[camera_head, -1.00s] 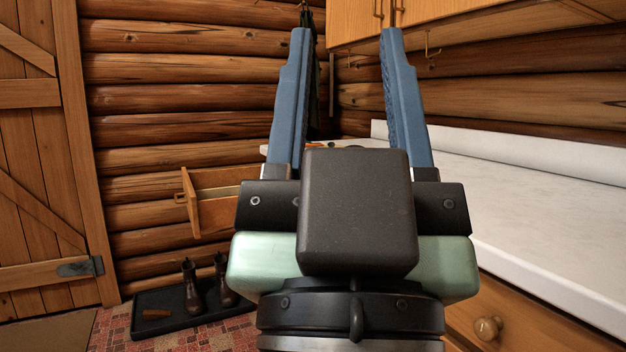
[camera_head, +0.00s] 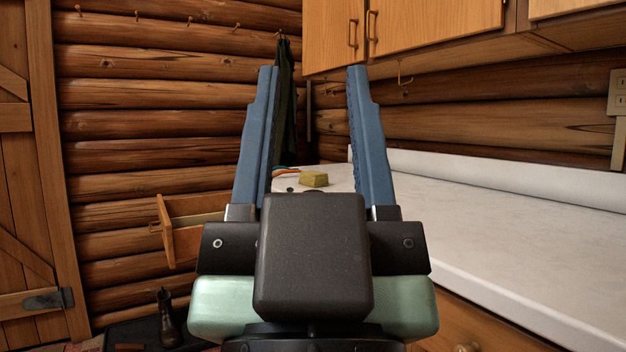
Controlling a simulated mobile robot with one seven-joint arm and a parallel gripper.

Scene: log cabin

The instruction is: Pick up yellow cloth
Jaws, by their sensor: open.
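A small yellow block-like thing (camera_head: 314,179), which may be the folded yellow cloth, lies on the white countertop (camera_head: 480,215) toward its far end. It shows between the two blue fingers of my gripper (camera_head: 310,72), well beyond them. My gripper is open and empty, its fingers pointing up and away. Its dark body hides part of the counter's near side.
An orange and blue item (camera_head: 287,170) lies just left of the yellow thing. An open drawer (camera_head: 190,225) sticks out at the left. Wooden cabinets (camera_head: 430,30) hang above the counter. A boot (camera_head: 167,318) stands on a dark floor tray. The right of the counter is clear.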

